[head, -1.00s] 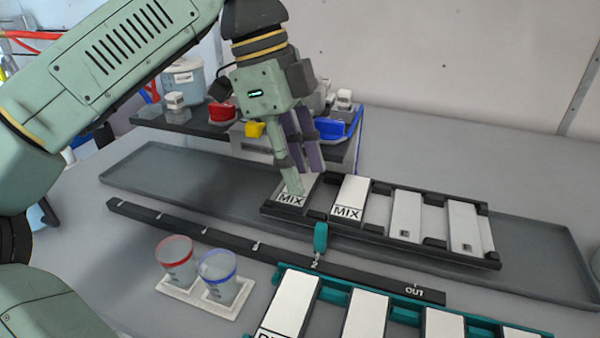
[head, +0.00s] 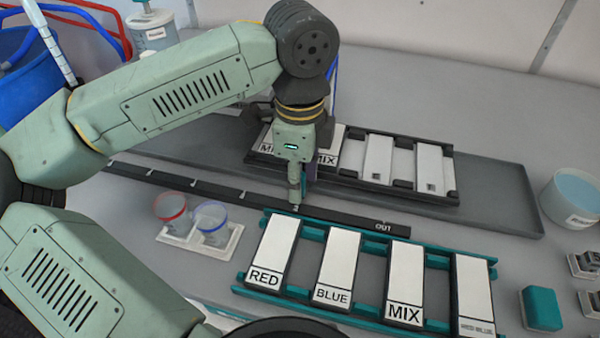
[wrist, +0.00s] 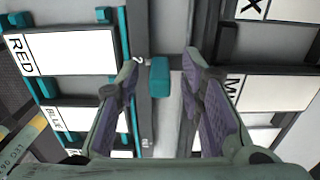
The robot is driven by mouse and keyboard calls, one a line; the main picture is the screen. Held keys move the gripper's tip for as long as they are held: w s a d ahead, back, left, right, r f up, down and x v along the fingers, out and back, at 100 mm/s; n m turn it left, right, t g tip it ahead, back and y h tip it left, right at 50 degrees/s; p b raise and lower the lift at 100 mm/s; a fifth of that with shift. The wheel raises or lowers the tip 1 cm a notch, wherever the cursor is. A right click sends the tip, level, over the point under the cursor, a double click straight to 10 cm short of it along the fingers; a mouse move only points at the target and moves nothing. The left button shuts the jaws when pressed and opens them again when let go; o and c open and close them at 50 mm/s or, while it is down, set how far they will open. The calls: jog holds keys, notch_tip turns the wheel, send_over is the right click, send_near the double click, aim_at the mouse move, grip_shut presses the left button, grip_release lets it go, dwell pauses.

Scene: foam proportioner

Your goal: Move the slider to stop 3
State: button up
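The slider is a small teal block (wrist: 160,77), seen in the wrist view on the dark rail (head: 345,218). My gripper (wrist: 161,68) is open, its two purple-padded fingers apart on either side of the slider, with gaps visible. In the head view my gripper (head: 297,203) points down over the rail and hides the slider. Small pale stop marks run along the rail, and its right end reads OUT. The stop numbers are too small to read surely.
A teal-framed rack (head: 308,228) with RED, BLUE and MIX panels lies in front of the rail. A black rack (head: 402,184) on a grey tray (head: 490,215) lies behind. Red-rimmed (head: 172,209) and blue-rimmed cups (head: 211,222) stand left of my gripper.

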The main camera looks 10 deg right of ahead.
jog(key=shift+f, duration=0.15)
jog(key=shift+c, duration=0.2)
grip_shut()
dwell(0.7)
